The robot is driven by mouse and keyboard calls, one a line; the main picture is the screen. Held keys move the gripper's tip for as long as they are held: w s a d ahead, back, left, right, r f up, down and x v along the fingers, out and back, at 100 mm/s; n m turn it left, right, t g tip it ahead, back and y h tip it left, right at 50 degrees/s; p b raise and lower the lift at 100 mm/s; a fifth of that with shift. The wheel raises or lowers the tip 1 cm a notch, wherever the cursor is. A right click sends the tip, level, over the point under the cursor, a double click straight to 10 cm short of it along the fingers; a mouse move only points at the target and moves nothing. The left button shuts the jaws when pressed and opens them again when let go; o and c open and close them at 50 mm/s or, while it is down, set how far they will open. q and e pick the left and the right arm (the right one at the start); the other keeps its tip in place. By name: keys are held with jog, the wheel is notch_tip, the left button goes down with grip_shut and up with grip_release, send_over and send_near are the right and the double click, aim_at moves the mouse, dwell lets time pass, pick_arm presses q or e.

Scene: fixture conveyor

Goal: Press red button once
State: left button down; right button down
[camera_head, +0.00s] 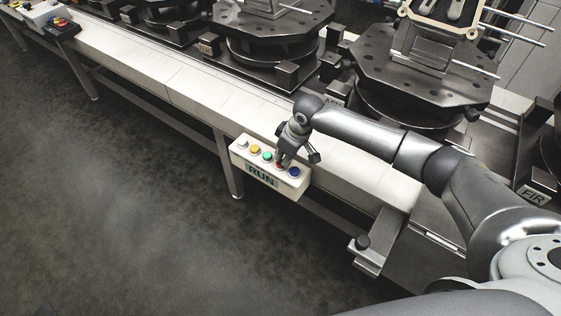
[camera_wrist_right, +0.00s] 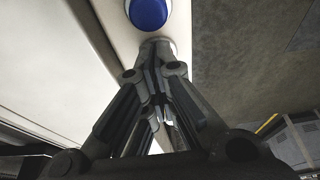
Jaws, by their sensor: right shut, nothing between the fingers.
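The white button box (camera_head: 262,179) marked RUN hangs on the front edge of the conveyor. My right gripper (camera_head: 280,164) is shut and empty, pointing down at the place between the green button (camera_head: 267,156) and the blue button (camera_head: 294,172). Only a little red of the red button shows at its fingertips; the rest is hidden. In the right wrist view the shut fingertips (camera_wrist_right: 157,44) meet a pale round collar, and the button in it is covered. I cannot tell whether it is pressed down. My left gripper is out of view.
The yellow button (camera_head: 255,150) and a white button (camera_head: 243,144) sit farther left on the box. Dark round fixtures (camera_head: 272,35) stand on the conveyor behind. The floor in front is clear.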

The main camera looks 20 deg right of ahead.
jog(key=shift+f, duration=0.1)
dwell(0.6)
jog(key=shift+f, duration=0.4)
jog(key=shift+r, duration=0.1)
notch_tip(320, 180, up, 6)
jog(key=p, duration=0.7)
jog(key=v, duration=1.2)
